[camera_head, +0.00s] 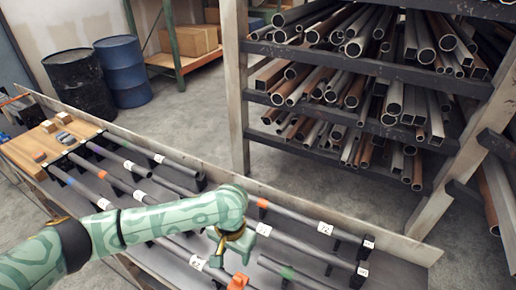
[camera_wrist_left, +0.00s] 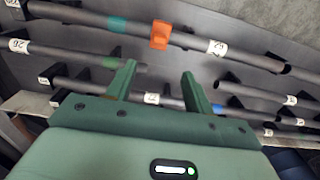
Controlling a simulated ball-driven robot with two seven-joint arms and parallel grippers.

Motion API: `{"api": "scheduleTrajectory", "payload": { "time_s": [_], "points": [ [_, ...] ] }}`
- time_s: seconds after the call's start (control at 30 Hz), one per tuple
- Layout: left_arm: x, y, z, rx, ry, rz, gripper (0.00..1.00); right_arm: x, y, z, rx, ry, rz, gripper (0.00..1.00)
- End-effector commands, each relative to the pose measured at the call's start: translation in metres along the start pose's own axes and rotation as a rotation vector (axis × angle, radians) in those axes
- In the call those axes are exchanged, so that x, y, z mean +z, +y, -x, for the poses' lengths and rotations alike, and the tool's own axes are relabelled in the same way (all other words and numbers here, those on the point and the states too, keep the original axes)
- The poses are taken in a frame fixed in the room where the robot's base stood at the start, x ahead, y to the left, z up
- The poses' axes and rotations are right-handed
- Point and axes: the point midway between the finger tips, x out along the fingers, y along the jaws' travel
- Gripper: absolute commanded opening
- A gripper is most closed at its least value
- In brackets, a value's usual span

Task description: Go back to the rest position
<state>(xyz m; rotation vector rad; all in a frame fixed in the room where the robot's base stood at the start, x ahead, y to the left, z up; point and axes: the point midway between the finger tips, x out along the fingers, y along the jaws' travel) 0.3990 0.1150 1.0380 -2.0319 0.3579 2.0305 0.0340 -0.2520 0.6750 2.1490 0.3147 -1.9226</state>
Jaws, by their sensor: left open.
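My left gripper (camera_head: 230,250) hangs above the pipe table, at the end of my green patterned arm coming in from the left. In the left wrist view its two green fingers (camera_wrist_left: 158,78) are spread apart with nothing between them. Behind and beyond the fingers lie grey pipes (camera_wrist_left: 80,55) on black supports. An orange clamp-like piece (camera_wrist_left: 160,36) sits on one pipe. It also shows in the head view, just below the gripper (camera_head: 238,281). My right gripper is not in view.
Labelled pipes (camera_head: 300,246) lie in rows along the table, bounded by a low back wall (camera_head: 330,222). A tall rack of pipes (camera_head: 360,70) stands behind. Wooden blocks (camera_head: 64,137) sit on a board at the left. Two barrels (camera_head: 122,70) stand on open floor.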

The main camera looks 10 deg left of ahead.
Motion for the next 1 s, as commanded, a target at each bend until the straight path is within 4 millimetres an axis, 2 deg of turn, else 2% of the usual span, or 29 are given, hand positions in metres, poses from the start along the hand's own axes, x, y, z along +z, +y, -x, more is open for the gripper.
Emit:
{"api": "scheduleTrajectory", "payload": {
  "time_s": [0.07,0.17,0.3,0.4,0.47,0.63,0.8,1.0],
  "points": [
    [0.001,0.003,-0.001,0.005,0.004,-0.008,0.52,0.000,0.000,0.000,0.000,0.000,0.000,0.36],
    [0.005,0.023,-0.004,0.042,0.043,-0.070,0.52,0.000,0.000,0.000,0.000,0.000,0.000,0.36],
    [0.013,0.073,0.001,0.137,0.223,-0.235,0.52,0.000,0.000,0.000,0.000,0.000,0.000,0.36],
    [0.020,0.085,0.016,0.143,0.412,-0.302,0.52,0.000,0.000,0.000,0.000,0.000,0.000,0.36],
    [0.026,0.073,0.025,0.092,0.506,-0.305,0.52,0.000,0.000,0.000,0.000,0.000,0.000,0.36],
    [0.067,0.001,0.037,-0.167,0.592,-0.267,0.52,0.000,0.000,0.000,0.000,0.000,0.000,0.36],
    [0.123,-0.065,0.045,-0.411,0.518,-0.249,0.52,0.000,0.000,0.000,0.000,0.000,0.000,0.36],
    [0.187,-0.119,0.058,-0.628,0.372,-0.260,0.52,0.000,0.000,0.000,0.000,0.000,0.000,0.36]
  ]
}}
